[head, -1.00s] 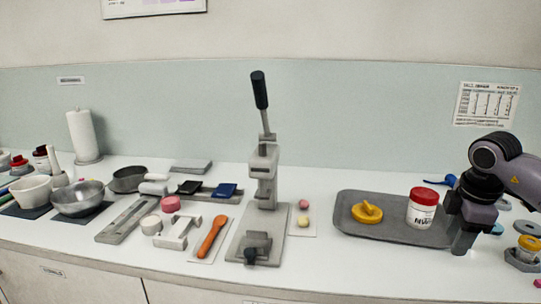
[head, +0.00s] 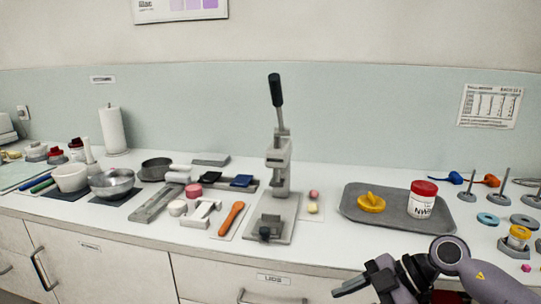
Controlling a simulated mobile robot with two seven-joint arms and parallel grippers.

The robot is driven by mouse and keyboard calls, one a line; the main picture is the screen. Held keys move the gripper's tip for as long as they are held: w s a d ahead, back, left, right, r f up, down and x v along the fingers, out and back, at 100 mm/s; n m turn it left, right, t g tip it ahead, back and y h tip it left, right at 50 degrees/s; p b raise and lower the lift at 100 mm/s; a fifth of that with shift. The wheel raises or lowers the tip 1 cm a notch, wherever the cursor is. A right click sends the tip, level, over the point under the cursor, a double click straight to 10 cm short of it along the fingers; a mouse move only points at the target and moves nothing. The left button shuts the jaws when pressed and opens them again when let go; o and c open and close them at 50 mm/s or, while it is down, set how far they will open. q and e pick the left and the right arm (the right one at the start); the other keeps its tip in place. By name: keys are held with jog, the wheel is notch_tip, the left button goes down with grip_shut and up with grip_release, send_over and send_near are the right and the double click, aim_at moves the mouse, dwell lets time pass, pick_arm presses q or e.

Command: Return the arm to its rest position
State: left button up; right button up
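My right arm comes in from the lower right of the head view. Its gripper (head: 362,288) is low, in front of the counter edge and below the grey tray (head: 385,224). Its fingers point left and look dark and blurred together, so I cannot tell whether they are open or shut. No held thing shows at the fingers. The white jar with a red lid (head: 422,204) stands upright on the tray, apart from the gripper. My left gripper is not in view.
Posts and rings are at the right. Drawers with handles lie below the counter edge.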

jog(key=s+a+r+m+t+y, duration=0.2)
jog(key=s+a+m+t+y, duration=0.15)
jog(key=a+t+y, duration=0.4)
jog(key=s+d+f+m+h, duration=0.4)
jog(key=s+f+m+h, duration=0.1)
jog(key=f, duration=0.2)
jog(key=s+d+f+m+t+h+p, duration=0.1)
jog(key=s+d+f+m+h, duration=0.3)
jog(key=f, duration=0.4)
jog(key=s+d+f+m+t+h+p, duration=0.1)
jog(key=s+d+f+m+h, duration=0.3)
jog(key=s+f+m+h, duration=0.2)
jog(key=shift+s+f+m+h, duration=0.2)
jog(key=shift+f+m+h, duration=0.2)
jog(key=shift+f, duration=0.35)
